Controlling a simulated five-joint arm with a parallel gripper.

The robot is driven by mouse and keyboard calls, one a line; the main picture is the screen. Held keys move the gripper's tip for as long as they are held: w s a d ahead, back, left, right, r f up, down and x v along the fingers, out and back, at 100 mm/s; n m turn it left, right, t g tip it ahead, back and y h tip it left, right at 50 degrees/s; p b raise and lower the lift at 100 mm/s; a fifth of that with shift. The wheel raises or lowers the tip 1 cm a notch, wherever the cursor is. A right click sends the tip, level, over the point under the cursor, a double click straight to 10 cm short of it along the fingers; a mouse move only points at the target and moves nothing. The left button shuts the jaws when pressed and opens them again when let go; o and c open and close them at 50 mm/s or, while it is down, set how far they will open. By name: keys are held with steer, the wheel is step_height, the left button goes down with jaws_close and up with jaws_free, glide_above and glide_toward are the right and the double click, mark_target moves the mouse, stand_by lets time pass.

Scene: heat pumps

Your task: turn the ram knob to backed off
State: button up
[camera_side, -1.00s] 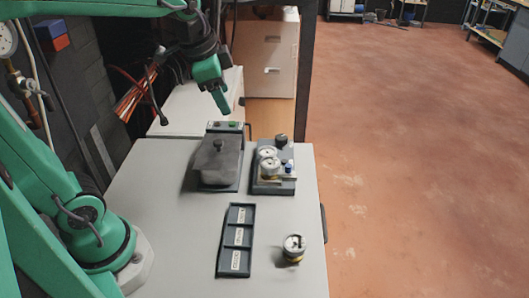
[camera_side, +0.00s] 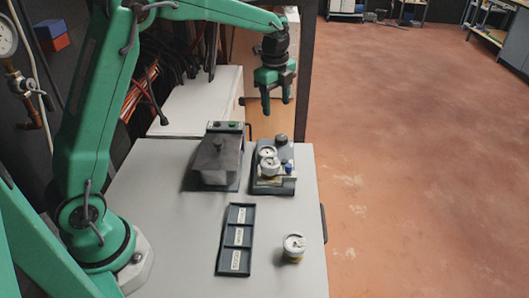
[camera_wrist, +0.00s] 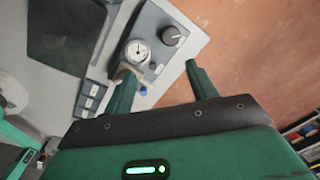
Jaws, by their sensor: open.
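A black round knob (camera_side: 281,140), seemingly the ram knob, stands at the far end of a dark blue-grey gauge block (camera_side: 260,184). In the wrist view the knob (camera_wrist: 170,35) has a pale pointer mark, too small to read. A white-faced gauge (camera_wrist: 137,52) and a small blue knob (camera_wrist: 143,90) sit on the same block. My gripper (camera_side: 276,107) hangs above and behind the knob, fingers down, apart from it. In the wrist view my gripper (camera_wrist: 157,72) is open and empty; one finger overlaps the gauge area from this angle.
A dark lidded box (camera_side: 217,164) with green and red buttons stands close left of the block. The grey bench (camera_side: 170,222) is clear at front left.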

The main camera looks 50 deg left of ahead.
mark_target(281, 136)
steer(key=w+f+m, duration=0.1)
steer(key=w+f, duration=0.1)
steer(key=f, duration=0.1)
steer(key=w+f+m, duration=0.1)
steer(key=f, duration=0.1)
steer(key=shift+w+a+m+g, duration=0.2)
steer(key=shift+a+m+g, duration=0.1)
steer(key=shift+a+g, duration=0.1)
steer(key=shift+f, duration=0.1)
steer(key=shift+f, duration=3.85)
steer(key=c, duration=1)
